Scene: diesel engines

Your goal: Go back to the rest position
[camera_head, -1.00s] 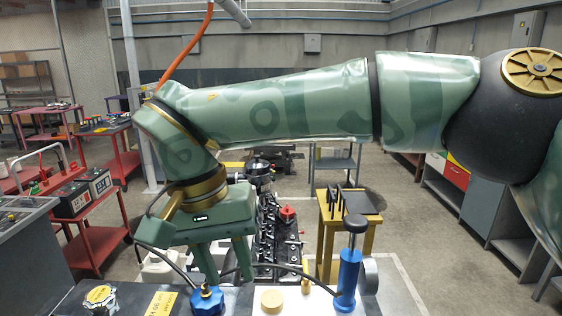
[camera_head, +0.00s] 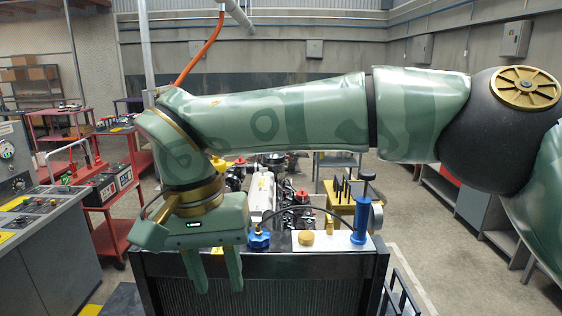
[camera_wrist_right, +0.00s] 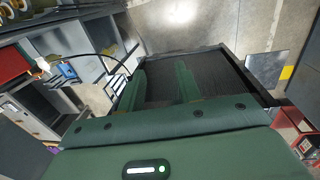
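My right arm reaches across the head view from the right, and its green gripper (camera_head: 218,288) hangs at the left end with the fingers pointing down. The two fingers are apart with nothing between them. They hang in front of the dark radiator (camera_head: 290,285) in this view. The wrist view shows the same two fingers (camera_wrist_right: 160,75) apart and empty over the dark radiator face (camera_wrist_right: 215,80). My left gripper is in neither view.
A blue cap (camera_head: 259,240), a brass cap (camera_head: 306,238) and a blue pump (camera_head: 362,220) sit on top of the radiator. A grey control console (camera_head: 40,235) stands at left, with a red cart (camera_head: 112,235) behind it. Grey floor is open at right (camera_head: 420,225).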

